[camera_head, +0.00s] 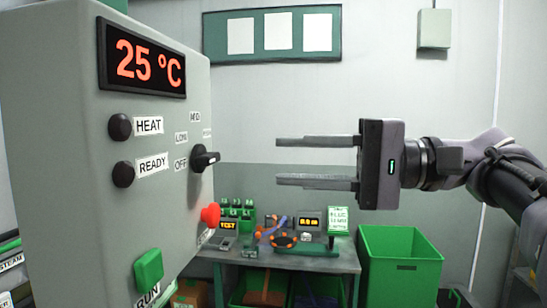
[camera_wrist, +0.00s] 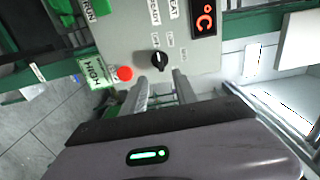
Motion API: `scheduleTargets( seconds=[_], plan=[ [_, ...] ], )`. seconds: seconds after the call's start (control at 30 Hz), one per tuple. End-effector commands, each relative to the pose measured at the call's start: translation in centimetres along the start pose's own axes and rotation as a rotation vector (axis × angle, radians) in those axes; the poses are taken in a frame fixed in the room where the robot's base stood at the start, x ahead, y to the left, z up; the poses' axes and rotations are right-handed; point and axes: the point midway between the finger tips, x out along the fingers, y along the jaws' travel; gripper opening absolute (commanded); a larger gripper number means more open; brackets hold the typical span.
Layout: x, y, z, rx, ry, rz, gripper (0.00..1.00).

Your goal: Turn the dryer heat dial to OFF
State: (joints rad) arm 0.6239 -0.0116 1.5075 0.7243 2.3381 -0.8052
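The heat dial is a black knob (camera_head: 203,158) on the front of a grey control box (camera_head: 155,215). The labels OFF (camera_head: 181,164), LOW (camera_head: 181,138) and MED (camera_head: 195,117) sit around it. I cannot tell for sure which label the dial points at. It also shows in the wrist view (camera_wrist: 158,63). My gripper (camera_head: 276,160) is open and empty, to the right of the dial, at about its height and apart from it. In the wrist view the fingers (camera_wrist: 160,84) point toward the dial.
The box has a 25 °C display (camera_head: 142,61), HEAT (camera_head: 121,127) and READY (camera_head: 123,174) lamps, a red button (camera_head: 211,215) below the dial and a green RUN button (camera_head: 148,269). Behind are a cluttered bench (camera_head: 282,262) and a green bin (camera_head: 400,265). Space between fingers and dial looks clear.

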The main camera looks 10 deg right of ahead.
Motion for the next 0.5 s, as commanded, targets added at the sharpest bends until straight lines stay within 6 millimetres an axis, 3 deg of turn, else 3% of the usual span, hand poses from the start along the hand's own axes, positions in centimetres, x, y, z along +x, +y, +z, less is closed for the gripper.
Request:
scheduleTargets(
  seconds=[0.1, 0.2, 0.33, 0.5],
  plan=[
    [-3.6, 0.1, -0.2, 0.002, 0.005, 0.001, 0.35],
    [-5.8, 0.2, -0.1, 0.001, 0.004, 0.001, 0.35],
    [-7.3, 0.2, -0.1, 0.001, 0.001, 0.001, 0.35],
    [-7.8, 0.0, 0.0, 0.0, 0.001, 0.0, 0.35]
  ],
)
